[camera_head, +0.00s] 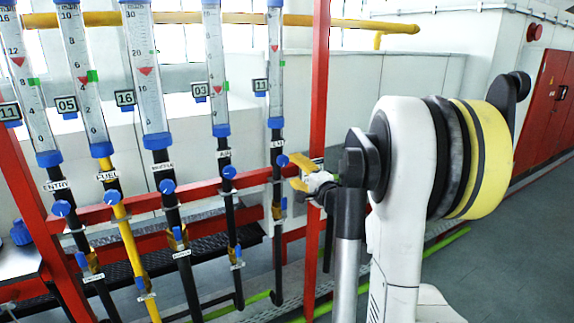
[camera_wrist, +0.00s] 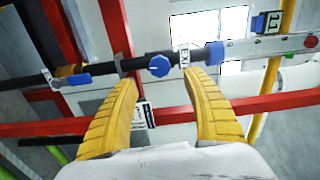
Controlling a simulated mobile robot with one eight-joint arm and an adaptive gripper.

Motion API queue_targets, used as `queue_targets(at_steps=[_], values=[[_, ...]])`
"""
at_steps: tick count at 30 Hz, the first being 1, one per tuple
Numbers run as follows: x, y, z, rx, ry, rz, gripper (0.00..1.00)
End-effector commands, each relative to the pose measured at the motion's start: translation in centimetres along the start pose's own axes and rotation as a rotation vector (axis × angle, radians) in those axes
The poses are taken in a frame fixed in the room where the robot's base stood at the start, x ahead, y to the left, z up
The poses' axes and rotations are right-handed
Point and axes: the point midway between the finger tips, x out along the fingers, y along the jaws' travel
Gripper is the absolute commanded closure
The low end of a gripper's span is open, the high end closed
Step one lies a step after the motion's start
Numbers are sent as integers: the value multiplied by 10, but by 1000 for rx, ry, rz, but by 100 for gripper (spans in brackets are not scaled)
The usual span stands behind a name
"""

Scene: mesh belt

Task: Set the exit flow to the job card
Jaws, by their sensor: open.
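The exit flow tube (camera_head: 275,85) is the rightmost in the row, with a red float mark and a small green mark. A tag reading 11 (camera_head: 260,86) hangs beside it; the tag also shows in the wrist view (camera_wrist: 266,23). Below the tube is the EXIT label (camera_wrist: 185,57) and a round blue knob (camera_wrist: 158,65), also in the head view (camera_head: 282,160). My gripper (camera_wrist: 158,76) has two yellow fingers spread apart, with the knob framed between their tips. I cannot tell whether they touch it. In the head view my gripper (camera_head: 303,176) is just right of the knob.
The other tubes, such as entry (camera_head: 29,90) and fuel (camera_head: 82,80), stand to the left with their own knobs and tags. A red rail (camera_head: 145,203) crosses behind the pipes. A red post (camera_head: 318,100) stands close to my gripper. Grey floor lies open at right.

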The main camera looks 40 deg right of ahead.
Motion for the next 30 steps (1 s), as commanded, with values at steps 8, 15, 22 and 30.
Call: queue_targets(at_steps=[8,15,22,30], values=[[-36,0,-1,0,2,0,42],[-38,0,0,0,1,0,42],[-38,0,0,0,1,0,42],[-37,-3,28,-43,-47,29,42]])
